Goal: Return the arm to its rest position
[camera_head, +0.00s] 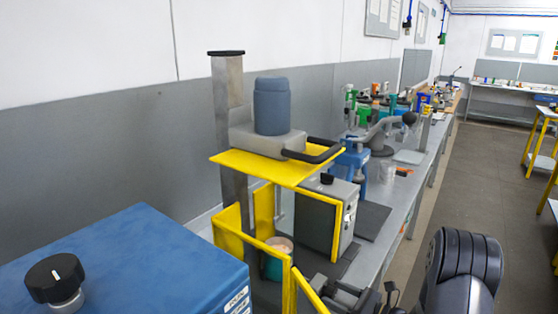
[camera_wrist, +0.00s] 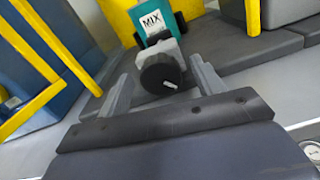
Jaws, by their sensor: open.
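My gripper (camera_wrist: 160,72) is open in the wrist view, with its two grey fingers apart. A black knob with a white mark (camera_wrist: 160,76) on a light grey block shows between the fingers; I cannot tell how far beyond them it is. Behind it stands a teal container with a "MIX" label (camera_wrist: 152,20). In the head view, my dark arm fills the lower right, and my gripper (camera_head: 352,298) is low beside the yellow guard, partly hidden. The teal container (camera_head: 275,262) stands inside the guard there, under the agitator head.
The yellow guard frame (camera_head: 262,245) and yellow shelf (camera_head: 255,163) stand close to my arm. A grey control box (camera_head: 320,225) is behind the guard, and a blue box with a black knob (camera_head: 130,270) is at left. The aisle floor (camera_head: 475,185) at right is clear.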

